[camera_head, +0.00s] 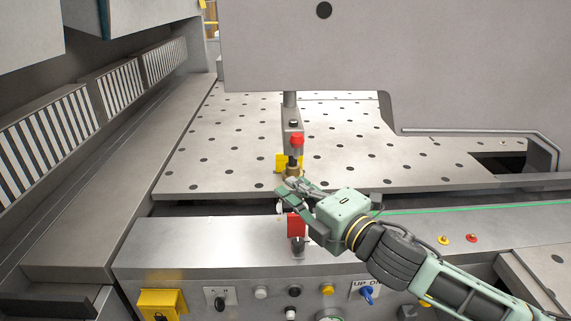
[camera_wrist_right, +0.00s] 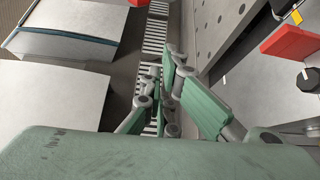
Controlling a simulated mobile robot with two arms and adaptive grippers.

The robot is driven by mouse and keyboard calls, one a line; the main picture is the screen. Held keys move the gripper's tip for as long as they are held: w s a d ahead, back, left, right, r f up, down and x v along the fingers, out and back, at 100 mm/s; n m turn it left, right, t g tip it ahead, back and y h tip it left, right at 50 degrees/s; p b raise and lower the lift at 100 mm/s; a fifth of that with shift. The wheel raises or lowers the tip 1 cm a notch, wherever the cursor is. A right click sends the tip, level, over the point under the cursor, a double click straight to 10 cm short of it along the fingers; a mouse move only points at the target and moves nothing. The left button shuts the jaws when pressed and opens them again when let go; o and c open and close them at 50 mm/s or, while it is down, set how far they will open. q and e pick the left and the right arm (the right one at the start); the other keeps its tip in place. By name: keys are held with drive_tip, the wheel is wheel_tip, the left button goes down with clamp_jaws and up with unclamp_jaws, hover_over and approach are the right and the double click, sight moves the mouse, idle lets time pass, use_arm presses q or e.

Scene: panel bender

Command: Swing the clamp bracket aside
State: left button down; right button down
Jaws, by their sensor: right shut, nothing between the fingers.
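A grey clamp bracket (camera_head: 292,120) hangs on a post above the perforated table, with a red cap (camera_head: 297,140) and a yellow piece (camera_head: 282,163) below it. My right gripper (camera_head: 284,188) is shut and empty, just in front of and below the yellow piece; contact cannot be told. A red block (camera_head: 296,226) with a dark knob (camera_head: 298,245) below it stands at the front panel, partly behind my gripper. In the right wrist view, the closed fingers (camera_wrist_right: 170,75) are empty, and a red block (camera_wrist_right: 292,42) is to their right. My left gripper is out of view.
The perforated table (camera_head: 230,150) is clear around the bracket. A large grey machine panel (camera_head: 400,50) hangs over its back. Striped strips (camera_head: 45,130) line the left side. The front panel carries knobs, buttons and a yellow box (camera_head: 160,302).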

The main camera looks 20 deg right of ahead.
drive_tip(key=w+p, duration=0.5)
drive_tip(key=w, duration=0.4)
drive_tip(key=shift+d, duration=0.4)
drive_tip(key=shift+w, duration=0.15)
